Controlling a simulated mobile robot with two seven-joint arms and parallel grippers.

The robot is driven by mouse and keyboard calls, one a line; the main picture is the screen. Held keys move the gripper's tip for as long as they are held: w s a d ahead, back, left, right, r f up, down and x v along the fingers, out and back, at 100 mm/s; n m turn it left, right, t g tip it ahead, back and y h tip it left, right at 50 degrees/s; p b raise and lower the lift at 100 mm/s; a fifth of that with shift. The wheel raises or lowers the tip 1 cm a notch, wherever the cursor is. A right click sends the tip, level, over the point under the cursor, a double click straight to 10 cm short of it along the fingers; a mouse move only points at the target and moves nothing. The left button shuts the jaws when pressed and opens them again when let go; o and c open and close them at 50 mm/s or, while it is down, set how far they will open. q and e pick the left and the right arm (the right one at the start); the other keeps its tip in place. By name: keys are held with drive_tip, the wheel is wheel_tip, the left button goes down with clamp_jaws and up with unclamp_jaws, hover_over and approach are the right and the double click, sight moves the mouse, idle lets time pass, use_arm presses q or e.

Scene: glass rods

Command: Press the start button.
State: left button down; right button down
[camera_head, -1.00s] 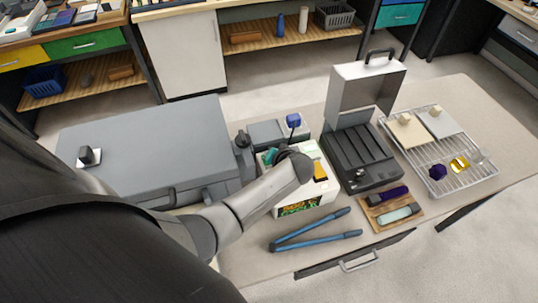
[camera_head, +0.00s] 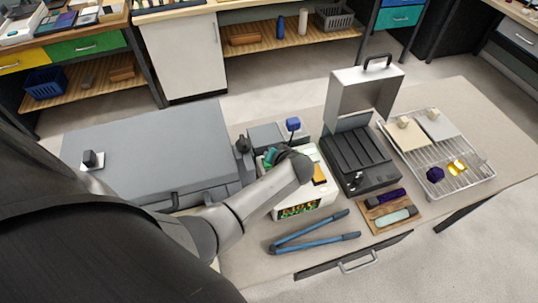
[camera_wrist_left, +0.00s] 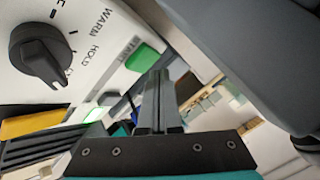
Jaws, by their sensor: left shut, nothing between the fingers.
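The green start button (camera_wrist_left: 142,57) sits on a white control panel in the left wrist view, beside a strip of lettering. A black knob (camera_wrist_left: 40,57) is on the same panel, with WARM and HOLD markings. My left gripper (camera_wrist_left: 158,78) is shut and empty. Its fingertips are close to the button, just below and right of it in the picture; I cannot tell whether they touch. In the head view the white machine (camera_head: 322,178) stands mid-table, and my left forearm covers part of it, the button and the fingertips. My right gripper is not in view.
A large grey box (camera_head: 150,150) lies left of the machine. An open black case (camera_head: 362,158) and a wire rack (camera_head: 450,178) stand to the right. Blue-handled tongs (camera_head: 310,240) and a wooden tray (camera_head: 372,224) lie in front. A blue-topped item (camera_head: 293,124) stands behind.

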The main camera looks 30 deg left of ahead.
use_arm(q)
wheel_tip(320, 180, up, 3)
drive_tip(key=p, duration=0.2)
drive_tip(key=shift+p, duration=0.3)
drive_tip(key=shift+r, duration=0.25)
drive_tip(key=shift+r+b, duration=0.3)
drive_tip(key=shift+r, duration=0.4)
